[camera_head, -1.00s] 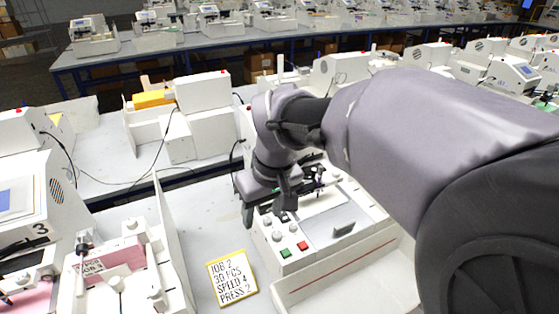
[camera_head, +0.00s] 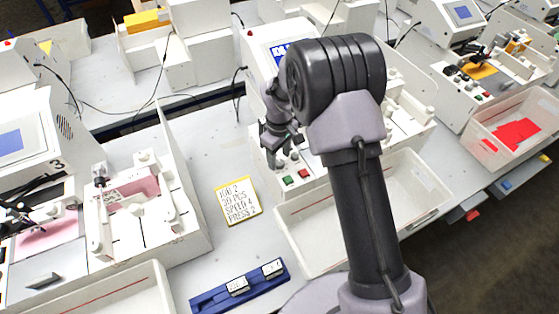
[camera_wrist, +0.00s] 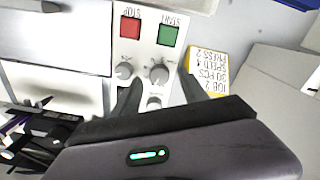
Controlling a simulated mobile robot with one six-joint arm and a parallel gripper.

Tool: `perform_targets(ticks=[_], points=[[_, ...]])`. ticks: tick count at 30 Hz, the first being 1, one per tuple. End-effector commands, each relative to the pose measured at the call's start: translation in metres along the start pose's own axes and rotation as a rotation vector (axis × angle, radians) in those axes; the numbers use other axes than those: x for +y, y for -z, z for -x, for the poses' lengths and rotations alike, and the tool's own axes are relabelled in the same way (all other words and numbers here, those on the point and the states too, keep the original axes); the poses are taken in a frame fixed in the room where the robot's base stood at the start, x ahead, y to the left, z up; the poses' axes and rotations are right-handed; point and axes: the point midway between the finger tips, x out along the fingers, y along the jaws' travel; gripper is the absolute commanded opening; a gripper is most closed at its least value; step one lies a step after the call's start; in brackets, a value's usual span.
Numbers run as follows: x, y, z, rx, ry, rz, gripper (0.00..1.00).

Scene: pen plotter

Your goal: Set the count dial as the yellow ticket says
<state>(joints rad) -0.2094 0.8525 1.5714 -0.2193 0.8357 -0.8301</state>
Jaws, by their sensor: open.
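The yellow-edged ticket (camera_head: 238,201) lies flat on the bench and reads JOB 2, 30 PCS, SPEED 4, PRESS 2. It shows upside down in the wrist view (camera_wrist: 208,70). The plotter's white panel has a red STOP button (camera_wrist: 130,27), a green START button (camera_wrist: 168,35) and grey dials below them: a smaller left dial (camera_wrist: 124,70), a larger right dial (camera_wrist: 158,72) and a partly hidden one (camera_wrist: 154,102). I cannot read which is the count dial. My gripper (camera_wrist: 161,82) is open, its fingertips either side of the larger dial; contact is unclear.
A clear tray (camera_head: 300,225) stands in front of the plotter. A blue rack with white tags (camera_head: 240,287) lies at the bench's front. Bare bench surrounds the ticket.

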Motion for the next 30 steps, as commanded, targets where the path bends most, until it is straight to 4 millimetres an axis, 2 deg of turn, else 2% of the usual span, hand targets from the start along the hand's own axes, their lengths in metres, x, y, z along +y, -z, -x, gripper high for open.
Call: perform_targets(ticks=[5, 14, 22, 30], points=[[0.0, 0.0, -0.017, 0.0, 0.001, -0.001, 0.51], [0.0, 0.0, -0.019, 0.001, 0.0, -0.002, 0.51], [0.0, 0.0, -0.019, 0.001, 0.0, -0.002, 0.0], [0.0, 0.0, -0.019, 0.001, 0.0, -0.021, 0.0]])
